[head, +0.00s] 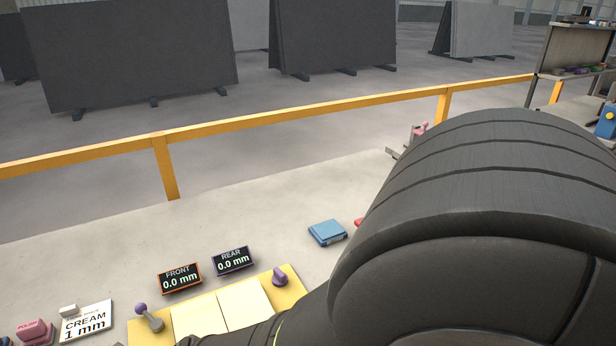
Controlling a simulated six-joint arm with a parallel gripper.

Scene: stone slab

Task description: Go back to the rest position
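A large dark rounded link of my own arm fills the right and lower right of the head view, very close to the camera. My gripper cannot be made out; the arm hides much of the slab on that side. The pale stone slab (95,238) stretches across the lower part of the view. On it, a yellow plate (197,301) carries two cream panels, a purple-knobbed lever (148,316) at its left and a purple knob (280,277) at its upper right. The arm covers part of this plate.
FRONT (179,278) and REAR (233,260) displays both read 0.0 mm. A CREAM 1 mm card (86,322), pink block (35,331) and blue box (326,232) lie nearby. A yellow rail (300,112) runs behind; dark slabs (130,50) stand beyond. The slab's left middle is clear.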

